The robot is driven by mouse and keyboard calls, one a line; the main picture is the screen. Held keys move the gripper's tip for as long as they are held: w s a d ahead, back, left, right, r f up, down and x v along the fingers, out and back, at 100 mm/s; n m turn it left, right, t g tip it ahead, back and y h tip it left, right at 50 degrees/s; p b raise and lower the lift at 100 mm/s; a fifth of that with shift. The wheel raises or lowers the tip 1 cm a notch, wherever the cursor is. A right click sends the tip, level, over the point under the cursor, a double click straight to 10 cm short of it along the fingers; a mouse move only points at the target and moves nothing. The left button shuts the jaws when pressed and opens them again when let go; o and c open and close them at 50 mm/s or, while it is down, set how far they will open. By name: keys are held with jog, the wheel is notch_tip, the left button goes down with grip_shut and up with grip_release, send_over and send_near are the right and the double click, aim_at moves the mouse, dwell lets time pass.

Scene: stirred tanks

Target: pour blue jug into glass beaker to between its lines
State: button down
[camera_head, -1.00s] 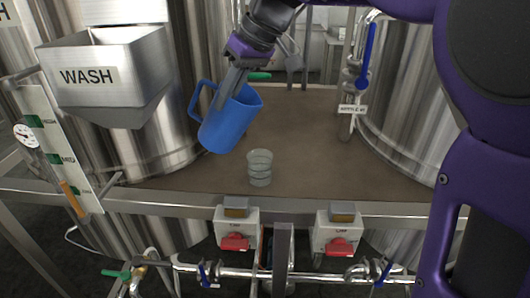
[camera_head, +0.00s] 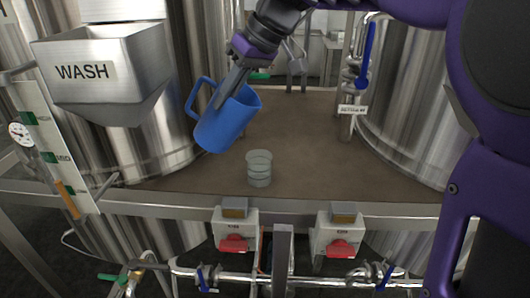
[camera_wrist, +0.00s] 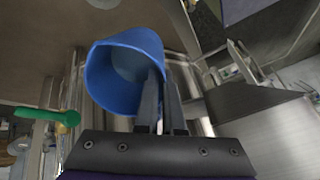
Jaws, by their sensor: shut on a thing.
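The blue jug (camera_head: 224,124) hangs in the air above the brown worktop, tilted with its mouth leaning to the right and its handle on the left. My gripper (camera_head: 232,88) is shut on the jug's rim and wall. In the wrist view the jug (camera_wrist: 112,80) shows its open mouth, with my gripper's fingers (camera_wrist: 160,105) at its right side. The glass beaker (camera_head: 259,169) stands upright on the worktop, below and to the right of the jug, with faint lines around it. The beaker looks clear; I see no stream between the two.
A steel WASH hopper (camera_head: 100,75) and tank stand at the left, another steel tank (camera_head: 405,110) at the right. The worktop (camera_head: 310,150) is bare around the beaker. Two boxes with red switches (camera_head: 235,243) sit below its front edge.

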jog(key=shift+f+b, duration=0.15)
jog(key=shift+b, duration=0.55)
jog(key=shift+d+y, duration=0.1)
jog(key=shift+y, duration=0.3)
jog(key=shift+f+b, duration=0.1)
jog(key=shift+b, duration=0.85)
jog(key=shift+d+y, duration=0.1)
jog(key=shift+y, duration=0.3)
jog(key=shift+d+f+b, duration=0.1)
jog(key=shift+f+b, duration=0.05)
jog(key=shift+b, duration=0.8)
jog(key=shift+y, duration=0.4)
jog(key=shift+d+f+b, duration=0.1)
jog(key=shift+f+b, duration=0.1)
jog(key=shift+b, duration=0.5)
jog(key=shift+y, duration=0.4)
